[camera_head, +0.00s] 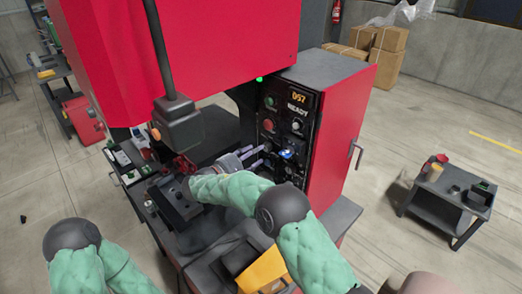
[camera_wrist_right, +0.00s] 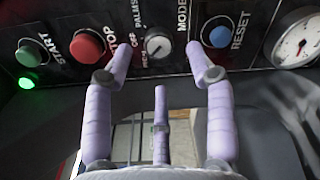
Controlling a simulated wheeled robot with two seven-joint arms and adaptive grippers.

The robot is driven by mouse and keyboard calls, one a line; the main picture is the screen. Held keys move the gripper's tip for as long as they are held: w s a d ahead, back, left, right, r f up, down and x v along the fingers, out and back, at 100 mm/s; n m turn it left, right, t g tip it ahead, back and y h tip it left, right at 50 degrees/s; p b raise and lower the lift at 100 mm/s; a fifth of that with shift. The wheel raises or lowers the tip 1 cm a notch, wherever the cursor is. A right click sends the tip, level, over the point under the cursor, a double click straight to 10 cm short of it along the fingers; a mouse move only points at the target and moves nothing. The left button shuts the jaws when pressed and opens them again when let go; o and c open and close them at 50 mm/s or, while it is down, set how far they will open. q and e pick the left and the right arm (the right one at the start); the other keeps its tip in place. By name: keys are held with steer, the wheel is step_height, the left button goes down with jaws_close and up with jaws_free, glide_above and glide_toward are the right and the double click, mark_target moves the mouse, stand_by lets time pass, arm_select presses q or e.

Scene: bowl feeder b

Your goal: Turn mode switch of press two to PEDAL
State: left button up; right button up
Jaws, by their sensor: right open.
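The mode switch (camera_wrist_right: 158,46) is a small round grey knob on the black control panel in the right wrist view, beside the word MODE. Small position labels, among them OFF and PALMS, stand left of it; which one the knob points at is not clear. My right gripper (camera_wrist_right: 160,68) is open, its lavender fingers spread on both sides of the knob and the third finger below it, with nothing held. In the head view my right gripper (camera_head: 254,156) reaches the front of the press's panel and hides part of it. My left gripper is out of view.
Near the knob are a green START button (camera_wrist_right: 28,53), a red STOP button (camera_wrist_right: 88,45), a blue RESET button (camera_wrist_right: 218,37) and a gauge (camera_wrist_right: 296,40). The display (camera_head: 299,98) reads 057. A hanging grey box (camera_head: 178,122) is left of the panel.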

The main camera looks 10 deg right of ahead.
steer(key=v, duration=0.7)
steer(key=shift+a, duration=0.25)
steer(key=shift+s, duration=0.1)
